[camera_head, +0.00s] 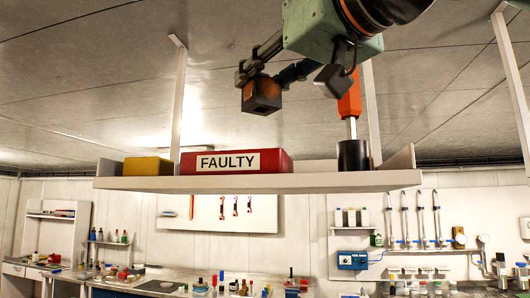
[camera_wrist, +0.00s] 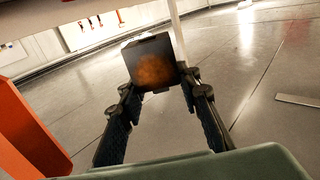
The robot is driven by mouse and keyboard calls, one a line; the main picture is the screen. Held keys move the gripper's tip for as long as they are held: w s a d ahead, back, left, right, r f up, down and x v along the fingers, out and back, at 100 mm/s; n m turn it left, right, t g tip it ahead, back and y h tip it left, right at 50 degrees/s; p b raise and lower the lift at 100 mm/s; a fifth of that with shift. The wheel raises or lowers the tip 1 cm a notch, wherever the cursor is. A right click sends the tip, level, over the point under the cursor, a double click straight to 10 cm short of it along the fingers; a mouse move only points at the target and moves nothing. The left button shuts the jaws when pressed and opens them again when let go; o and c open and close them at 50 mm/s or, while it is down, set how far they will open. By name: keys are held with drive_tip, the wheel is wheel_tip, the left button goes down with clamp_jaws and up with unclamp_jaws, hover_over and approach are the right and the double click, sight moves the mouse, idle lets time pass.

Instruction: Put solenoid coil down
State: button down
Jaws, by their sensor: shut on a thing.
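The solenoid coil (camera_head: 262,95) is a dark block with an orange-brown face. My gripper (camera_head: 262,77) is shut on it and holds it in the air, higher in the picture than the hanging shelf. In the wrist view the coil (camera_wrist: 153,62) sits tilted between the two dark fingertips of my gripper (camera_wrist: 160,87), its brown face towards the camera. The fingers hide parts of its sides. A red bin (camera_head: 280,160) labelled FAULTY stands on the shelf below the coil in the picture. How far apart they are in depth I cannot tell.
The white shelf (camera_head: 250,184) hangs on posts. A yellow box (camera_head: 148,166) stands left of the red bin. A dark cylinder (camera_head: 352,156) stands at the right, with an orange-handled tool (camera_head: 350,103) above it. Cluttered workbenches (camera_head: 170,286) line the far wall.

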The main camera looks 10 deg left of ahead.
drive_tip(key=w+a+f, duration=0.2)
drive_tip(key=f, duration=0.1)
drive_tip(key=w+a+f+b, duration=0.1)
drive_tip(key=f, duration=0.1)
drive_tip(key=shift+w+a+f, duration=0.1)
drive_tip(key=shift+w+a, duration=0.05)
drive_tip(key=shift+a, duration=0.05)
drive_tip(key=f, duration=0.3)
drive_tip(key=shift+w+a+b, duration=0.25)
drive_tip(key=shift+a+b, duration=0.05)
drive_tip(key=shift+b, duration=0.1)
drive_tip(key=shift+f, duration=0.45)
drive_tip(key=shift+f, duration=0.2)
drive_tip(key=c, duration=1.4)
unclamp_jaws()
drive_tip(key=shift+c, duration=0.2)
